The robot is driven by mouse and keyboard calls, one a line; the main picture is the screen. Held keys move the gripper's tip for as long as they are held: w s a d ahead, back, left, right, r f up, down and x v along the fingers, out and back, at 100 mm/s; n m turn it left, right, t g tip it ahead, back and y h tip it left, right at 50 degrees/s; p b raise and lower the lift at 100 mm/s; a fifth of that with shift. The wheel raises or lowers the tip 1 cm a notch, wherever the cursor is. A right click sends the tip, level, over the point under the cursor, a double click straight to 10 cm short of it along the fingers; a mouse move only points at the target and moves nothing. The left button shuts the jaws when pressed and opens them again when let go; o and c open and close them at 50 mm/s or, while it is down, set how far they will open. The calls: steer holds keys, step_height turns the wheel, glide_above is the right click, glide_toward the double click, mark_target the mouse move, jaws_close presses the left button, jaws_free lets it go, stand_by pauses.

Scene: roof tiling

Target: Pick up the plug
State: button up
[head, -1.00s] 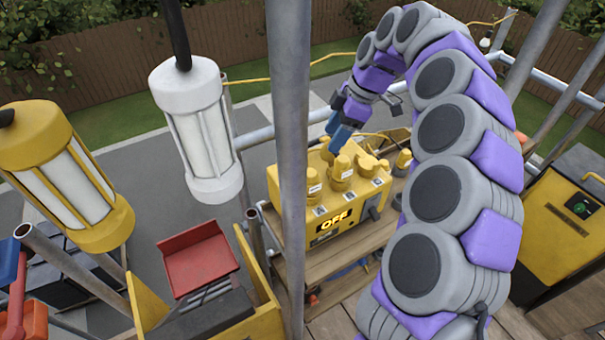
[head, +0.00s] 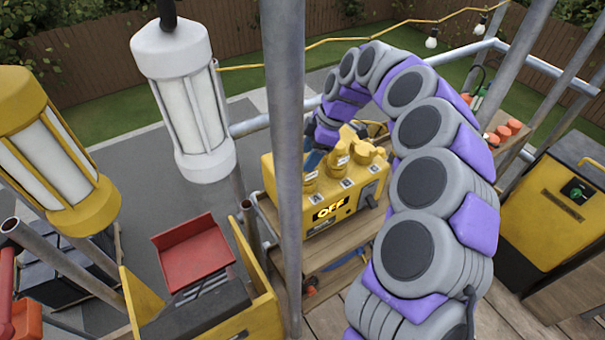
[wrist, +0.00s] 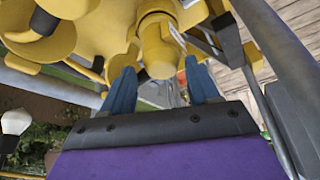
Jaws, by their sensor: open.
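A yellow power box (head: 350,204) with a lit "OFF" display stands on a wooden shelf beyond the grey pole. Several yellow plugs (head: 342,166) sit upright on its top. My gripper (head: 314,162) is at the far left top of the box, its blue fingers partly hidden behind the pole and the plugs. In the wrist view, my gripper (wrist: 161,66) is open, with one blue finger on each side of a yellow plug (wrist: 157,47). The plug's end shows between the fingertips. I cannot tell whether either finger touches it.
A grey pole (head: 283,120) stands in front of the box's left side. White (head: 183,95) and yellow (head: 55,150) lamps hang at left. A red tray (head: 193,252) sits lower left. A yellow-black machine (head: 560,210) stands at right. Railings and string lights run behind.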

mark_target(306, 173)
steer(key=shift+d+f, duration=0.2)
steer(key=shift+f, duration=0.1)
steer(key=x, duration=0.1)
steer(key=b+x, duration=0.1)
steer(key=x, duration=0.2)
steer(key=shift+d+f, duration=0.2)
steer(key=shift+d, duration=0.15)
steer(key=shift+a, duration=0.6)
steer(key=shift+d, duration=0.45)
steer(key=c, duration=0.6)
steer(key=shift+c, duration=1.3)
steer(key=shift+a, duration=0.1)
